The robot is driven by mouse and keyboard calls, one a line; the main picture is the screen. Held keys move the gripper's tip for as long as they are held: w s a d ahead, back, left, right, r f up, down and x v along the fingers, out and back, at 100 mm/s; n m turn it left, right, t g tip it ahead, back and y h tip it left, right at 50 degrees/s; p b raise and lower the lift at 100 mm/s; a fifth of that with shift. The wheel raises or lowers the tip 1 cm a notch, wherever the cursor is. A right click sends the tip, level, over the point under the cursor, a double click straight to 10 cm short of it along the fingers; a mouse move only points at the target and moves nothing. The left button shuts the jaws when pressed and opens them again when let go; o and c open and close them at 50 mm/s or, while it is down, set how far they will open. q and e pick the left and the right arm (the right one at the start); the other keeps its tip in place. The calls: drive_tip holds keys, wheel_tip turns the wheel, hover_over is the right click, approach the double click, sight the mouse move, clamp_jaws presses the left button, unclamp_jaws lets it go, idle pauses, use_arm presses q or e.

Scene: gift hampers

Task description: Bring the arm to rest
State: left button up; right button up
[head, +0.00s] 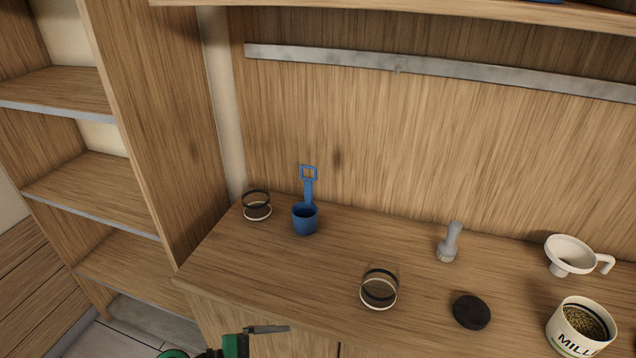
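My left gripper (268,329) shows at the bottom of the head view, in front of the counter's front edge. Its grey finger part points right, and green and black parts of my arm show beside it. I see nothing held in it, but whether its fingers are apart or together cannot be told from this angle. My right gripper is not in view.
The wooden counter (330,260) holds two glass jars (257,206) (379,289), a blue scoop (305,218), a grey-handled brush (450,242), a black lid (471,311), a white funnel (568,254) and a labelled tin of grain (580,330). Empty shelves (90,185) stand left.

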use_arm(q)
drive_tip(key=s+f+m+y, duration=0.3)
drive_tip(key=s+m, duration=0.2)
drive_tip(key=m, duration=0.1)
drive_tip(key=s+a+f+m+y, duration=0.1)
drive_tip(key=s+a+m+y, duration=0.35)
drive_tip(key=a+y, duration=0.2)
drive_tip(key=s+a+f+m+y, duration=0.1)
drive_tip(key=s+a+m+y, duration=0.35)
drive_tip(key=a, duration=0.35)
wheel_tip(320, 180, down, 30)
drive_tip(key=m+g, duration=0.1)
drive_tip(key=g, duration=0.1)
drive_tip(key=s+a+f, duration=0.1)
drive_tip(key=s+f, duration=0.8)
drive_tip(key=f, duration=0.1)
drive_tip(key=s+a+f+g, duration=0.1)
drive_tip(key=s+a+f, duration=0.1)
drive_tip(key=s+f, duration=0.8)
drive_tip(key=shift+s+a+f+y, duration=0.25)
drive_tip(key=shift+f+y, duration=0.15)
drive_tip(key=shift+f, duration=0.05)
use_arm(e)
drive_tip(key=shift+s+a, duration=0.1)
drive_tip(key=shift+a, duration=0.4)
use_arm(q)
drive_tip(key=shift+c, duration=0.5)
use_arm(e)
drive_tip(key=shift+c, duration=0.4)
